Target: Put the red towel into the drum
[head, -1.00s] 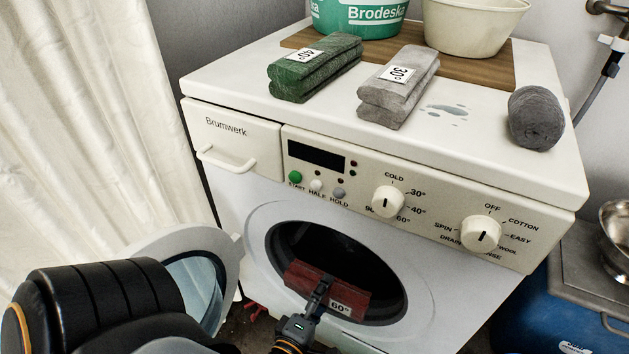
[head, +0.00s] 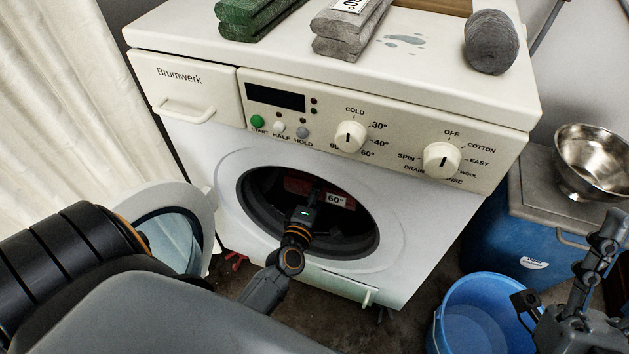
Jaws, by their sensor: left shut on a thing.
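The red towel (head: 300,186) with a white "60°" tag is inside the dark drum opening (head: 350,228) of the white washing machine. My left gripper (head: 314,198) reaches through the round opening and is shut on the towel. Part of the towel is dark in shadow and hidden behind the gripper and the upper rim. The round door (head: 198,205) stands open on the left, partly hidden by my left arm. My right gripper (head: 567,262) is at the lower right, fingers apart and empty, over the blue bucket's right side.
A green towel (head: 250,14), a grey towel (head: 347,28) and a dark grey roll (head: 491,42) lie on the machine top beside a small puddle (head: 404,40). A blue bucket (head: 480,325) stands on the floor. A steel bowl (head: 592,165) rests on a blue box (head: 520,210). A curtain (head: 75,100) hangs left.

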